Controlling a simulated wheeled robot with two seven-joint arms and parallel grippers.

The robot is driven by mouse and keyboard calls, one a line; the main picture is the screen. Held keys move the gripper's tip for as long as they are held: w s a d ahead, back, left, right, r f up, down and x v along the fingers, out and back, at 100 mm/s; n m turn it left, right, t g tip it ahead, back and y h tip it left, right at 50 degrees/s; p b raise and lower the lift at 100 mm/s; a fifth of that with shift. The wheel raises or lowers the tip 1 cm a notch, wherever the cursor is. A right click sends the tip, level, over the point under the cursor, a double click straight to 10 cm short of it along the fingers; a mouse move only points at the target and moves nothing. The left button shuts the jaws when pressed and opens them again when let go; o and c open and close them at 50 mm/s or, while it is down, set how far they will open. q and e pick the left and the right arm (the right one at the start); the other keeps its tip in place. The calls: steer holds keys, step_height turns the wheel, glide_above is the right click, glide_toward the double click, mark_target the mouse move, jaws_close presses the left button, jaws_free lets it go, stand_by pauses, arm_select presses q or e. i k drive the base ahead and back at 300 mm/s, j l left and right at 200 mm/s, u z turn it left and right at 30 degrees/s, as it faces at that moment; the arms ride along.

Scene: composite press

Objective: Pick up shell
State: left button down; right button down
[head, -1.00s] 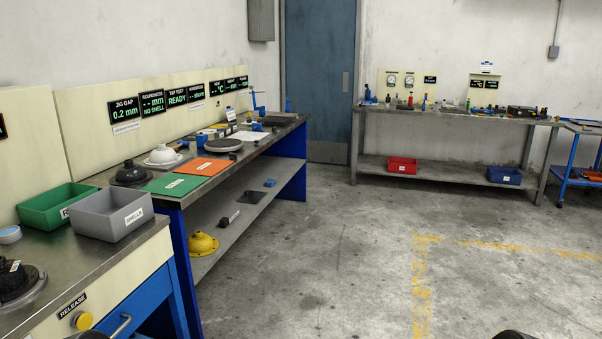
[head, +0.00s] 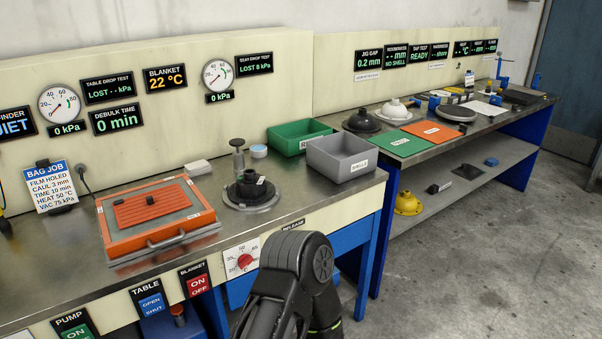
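No piece in view is labelled a shell itself. A black dome-shaped piece (head: 250,186) with a small white tag sits upright on a round metal plate on the near bench. A grey bin (head: 345,167) with a label reading SHELLS stands at the right end of that bench; I cannot see anything inside it. On the farther bench are a black dome (head: 362,122) and a white dome (head: 395,110). A yellow dome (head: 408,204) is on its lower shelf. A dark arm link of mine is at the bottom centre. Neither gripper's fingers are in view.
A green bin (head: 290,136) stands behind the grey one. An orange-framed table with a handle (head: 158,215) is on the near bench at left. Green (head: 400,143) and orange (head: 432,131) mats lie on the farther bench. Open floor (head: 490,245) is at right. The roundness display reads NO SHELL.

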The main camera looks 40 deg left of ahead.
mark_target(251, 188)
steer(key=u, duration=1.6)
